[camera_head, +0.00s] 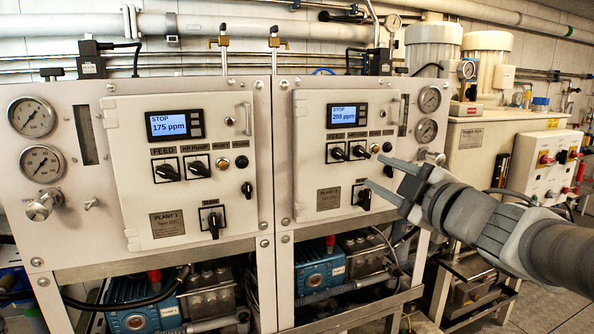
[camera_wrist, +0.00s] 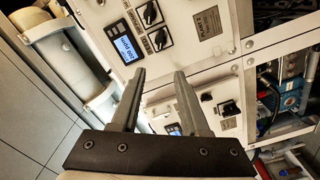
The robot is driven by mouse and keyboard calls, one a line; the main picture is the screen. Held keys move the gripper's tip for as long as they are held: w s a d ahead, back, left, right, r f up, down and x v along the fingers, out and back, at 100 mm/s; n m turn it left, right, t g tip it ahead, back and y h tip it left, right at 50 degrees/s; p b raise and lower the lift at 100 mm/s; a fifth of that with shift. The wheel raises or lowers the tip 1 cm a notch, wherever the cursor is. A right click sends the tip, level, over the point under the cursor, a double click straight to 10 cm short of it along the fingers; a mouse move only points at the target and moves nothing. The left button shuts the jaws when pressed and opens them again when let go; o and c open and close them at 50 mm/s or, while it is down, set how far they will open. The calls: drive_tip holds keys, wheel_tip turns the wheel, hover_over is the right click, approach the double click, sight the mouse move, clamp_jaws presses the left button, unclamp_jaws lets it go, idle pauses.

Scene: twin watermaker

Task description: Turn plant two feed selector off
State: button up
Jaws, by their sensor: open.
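The plant two panel (camera_head: 313,180) is right of the plant one panel in the head view. Its feed selector (camera_head: 338,153) is a black rotary knob with a slanted handle, under a FEED label and a lit display (camera_head: 347,115) reading STOP and 200 ppm. The knob also shows at the top of the wrist view (camera_wrist: 160,38), beyond the fingertips. My gripper (camera_head: 375,171) is open and empty, to the right of and a little below the feed selector, apart from it. Its two fingers also show in the wrist view (camera_wrist: 160,74).
The HP pump selector (camera_head: 360,152) sits directly right of the feed knob, close to my upper finger. Another black selector (camera_head: 363,197) is below my fingertips. The plant one panel (camera_head: 125,170) has similar knobs. A white switch box (camera_head: 550,165) stands at right.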

drive_tip(key=shift+v, duration=1.25)
drive_tip(key=s+d+m+g+h+p, duration=0.3)
drive_tip(key=d+m+h+p, duration=0.2)
drive_tip(key=m+h, duration=0.45)
drive_tip(key=s+a+f+m+g+y+p, duration=0.2)
drive_tip(key=s+a+f+m+g, duration=0.1)
drive_tip(key=s, duration=0.4)
drive_tip(key=s+a+f+m+g+y+p, duration=0.2)
drive_tip(key=s+a+f+g, duration=0.3)
drive_tip(key=s, duration=0.3)
drive_tip(key=shift+s+a+f+m+g+p, duration=0.3)
drive_tip(key=shift+a+f+m+p, duration=0.2)
drive_tip(key=shift+a+m+p, duration=0.15)
